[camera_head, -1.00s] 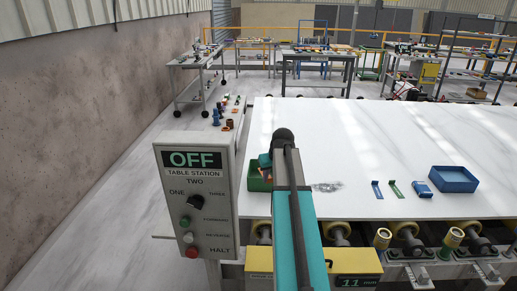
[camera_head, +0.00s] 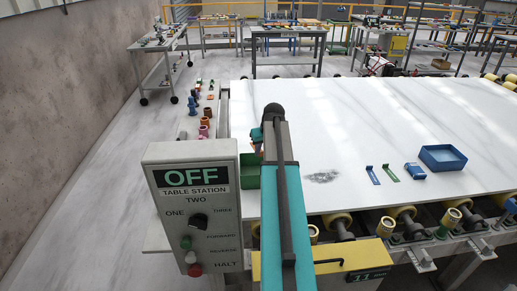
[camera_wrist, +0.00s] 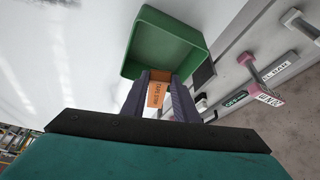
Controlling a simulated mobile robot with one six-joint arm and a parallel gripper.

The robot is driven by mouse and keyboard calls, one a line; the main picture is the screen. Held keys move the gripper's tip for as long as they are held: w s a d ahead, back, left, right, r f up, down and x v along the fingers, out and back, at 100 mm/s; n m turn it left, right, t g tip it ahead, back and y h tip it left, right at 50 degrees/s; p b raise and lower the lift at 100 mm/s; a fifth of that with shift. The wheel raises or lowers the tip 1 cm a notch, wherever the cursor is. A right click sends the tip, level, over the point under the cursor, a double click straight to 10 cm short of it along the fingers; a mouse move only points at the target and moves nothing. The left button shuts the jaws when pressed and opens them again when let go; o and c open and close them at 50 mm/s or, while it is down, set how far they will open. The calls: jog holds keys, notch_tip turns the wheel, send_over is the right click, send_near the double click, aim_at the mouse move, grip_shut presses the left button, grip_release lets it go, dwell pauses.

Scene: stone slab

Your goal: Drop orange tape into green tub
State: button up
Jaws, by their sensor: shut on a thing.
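The orange tape (camera_wrist: 156,94) is held between the two dark fingers of my gripper (camera_wrist: 160,85) in the wrist view. My gripper is shut on it. The green tub (camera_wrist: 166,48) lies just beyond the fingertips, and its inside looks empty where it shows. The fingertips overlap the tub's near rim in this view, and I cannot tell how high they are above it. In the head view the green tub (camera_head: 243,172) stands on the white slab's left front corner, partly hidden by my arm. A bit of orange shows above it beside my wrist.
A grey control box (camera_head: 195,205) stands close left of the tub. A blue tray (camera_head: 443,157), a small blue block (camera_head: 414,171) and blue and green brackets (camera_head: 389,173) lie right on the slab (camera_head: 350,120). Several coloured parts (camera_head: 204,130) line its left side.

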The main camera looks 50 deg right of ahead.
jog(key=shift+f, duration=0.1)
dwell(0.3)
notch_tip(320, 180, down, 6)
jog(key=b, duration=0.3)
jog(key=shift+f, duration=0.25)
dwell(0.4)
jog(key=o, duration=0.7)
jog(key=shift+o, duration=0.2)
jog(key=shift+s, duration=0.1)
jog(key=b+v, duration=0.3)
jog(key=v, duration=1)
jog(key=shift+r+b, duration=0.35)
jog(key=shift+b, duration=0.05)
jog(key=shift+s+a+r, duration=0.1)
jog(key=shift+s, duration=0.05)
